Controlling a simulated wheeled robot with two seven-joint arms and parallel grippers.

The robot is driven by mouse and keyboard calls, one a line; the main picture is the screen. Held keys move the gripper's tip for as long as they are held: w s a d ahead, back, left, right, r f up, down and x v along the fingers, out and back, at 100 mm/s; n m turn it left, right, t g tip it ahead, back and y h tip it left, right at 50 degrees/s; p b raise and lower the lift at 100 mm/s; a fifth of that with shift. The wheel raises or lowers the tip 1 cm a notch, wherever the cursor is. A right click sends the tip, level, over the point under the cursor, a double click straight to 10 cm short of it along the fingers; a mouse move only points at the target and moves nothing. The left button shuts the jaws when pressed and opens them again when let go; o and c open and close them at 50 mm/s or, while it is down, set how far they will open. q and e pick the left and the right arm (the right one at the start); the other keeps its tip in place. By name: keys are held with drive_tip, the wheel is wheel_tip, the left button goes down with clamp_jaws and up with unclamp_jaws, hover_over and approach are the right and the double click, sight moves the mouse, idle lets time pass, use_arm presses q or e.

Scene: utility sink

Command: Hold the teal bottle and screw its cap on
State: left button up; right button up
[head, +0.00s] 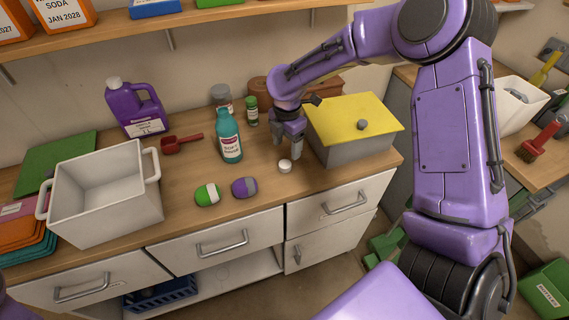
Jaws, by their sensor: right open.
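The teal bottle (230,136) stands upright on the wooden counter, with a white and red label and a narrow top. A small white cap (285,166) lies on the counter to the right of the bottle, near the front edge. My right gripper (289,143) points down just above and behind the cap. It is open and empty, apart from both the cap and the bottle. My left gripper is not in view; only a bit of purple shows at the lower left corner.
A grey box with a yellow lid (353,121) stands close right of the gripper. Green-white (208,194) and purple-grey (245,187) rounded items lie in front of the bottle. A white tub (105,193), red scoop (182,144) and purple jug (137,110) stand left. A small green bottle (251,111) stands behind.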

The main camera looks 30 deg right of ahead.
sight(286, 163)
wheel_tip(286, 163, down, 2)
drive_tip(key=shift+f, duration=0.1)
drive_tip(key=shift+s, duration=0.1)
wheel_tip(286, 163, down, 5)
drive_tip(key=shift+r+p, duration=0.1)
drive_tip(key=shift+p, duration=0.9)
drive_tip(key=shift+w+f, duration=0.2)
drive_tip(key=c, duration=1.1)
